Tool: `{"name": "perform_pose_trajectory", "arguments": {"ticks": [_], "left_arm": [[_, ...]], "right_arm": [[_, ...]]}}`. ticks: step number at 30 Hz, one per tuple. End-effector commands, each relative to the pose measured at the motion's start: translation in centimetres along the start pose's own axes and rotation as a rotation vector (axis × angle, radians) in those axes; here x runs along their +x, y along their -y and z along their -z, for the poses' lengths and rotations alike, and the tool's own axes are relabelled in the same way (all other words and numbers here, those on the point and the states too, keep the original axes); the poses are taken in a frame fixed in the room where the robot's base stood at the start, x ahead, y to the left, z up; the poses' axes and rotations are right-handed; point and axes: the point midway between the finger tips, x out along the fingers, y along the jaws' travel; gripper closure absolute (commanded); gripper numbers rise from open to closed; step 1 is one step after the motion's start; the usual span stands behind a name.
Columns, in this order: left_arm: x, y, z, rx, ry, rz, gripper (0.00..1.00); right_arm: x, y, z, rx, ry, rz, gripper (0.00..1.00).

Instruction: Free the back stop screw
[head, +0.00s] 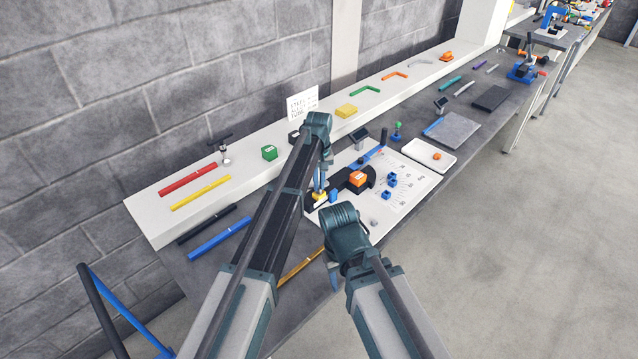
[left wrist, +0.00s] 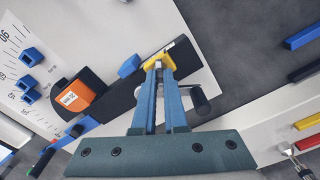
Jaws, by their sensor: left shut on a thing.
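The black fixture (left wrist: 122,105) lies on the white printed board, with an orange labelled block (left wrist: 73,99) on it. A yellow piece, which looks like the stop screw's head (left wrist: 155,61), sits at one end of the fixture. My left gripper (left wrist: 159,66) is shut on it, its blue fingers reaching down from above. In the head view my left gripper (head: 319,190) hides part of the yellow piece. My right gripper (head: 334,276) is low at the table's front, mostly behind its own wrist; its fingertips are unclear.
Small blue blocks (head: 391,180) sit on the printed board (head: 411,188). A white tray (head: 418,150) with an orange piece stands to the right. Coloured strips, including a red one (head: 188,180), lie on the back shelf. A blue strip (head: 219,239) lies on the table left of my left arm.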

Motion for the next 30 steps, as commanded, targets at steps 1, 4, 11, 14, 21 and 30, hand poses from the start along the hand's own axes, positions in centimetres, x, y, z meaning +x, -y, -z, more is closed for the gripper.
{"name": "perform_pose_trajectory", "arguments": {"ticks": [1,4,11,14,21,30], "left_arm": [[0.0,0.0,0.0,-0.005,0.0,0.0,1.0],[0.0,0.0,0.01,-0.012,0.0,0.0,1.0],[0.0,0.01,0.0,-0.013,0.0,0.0,1.0],[0.0,0.0,0.01,-0.013,0.0,0.0,1.0],[0.0,0.01,0.0,-0.012,0.0,0.0,0.6],[-0.11,0.0,0.0,-0.012,0.0,0.0,0.6]], "right_arm": [[0.0,0.0,0.0,0.0,0.0,0.0,0.5],[0.0,0.0,0.0,0.0,0.0,0.0,0.5],[0.0,0.0,0.0,0.0,0.0,0.0,0.5],[0.0,0.0,0.0,0.0,0.0,0.0,0.5],[0.0,0.0,0.0,0.0,0.0,0.0,0.5],[-0.11,-0.01,-0.01,0.0,0.0,0.0,0.5]]}}
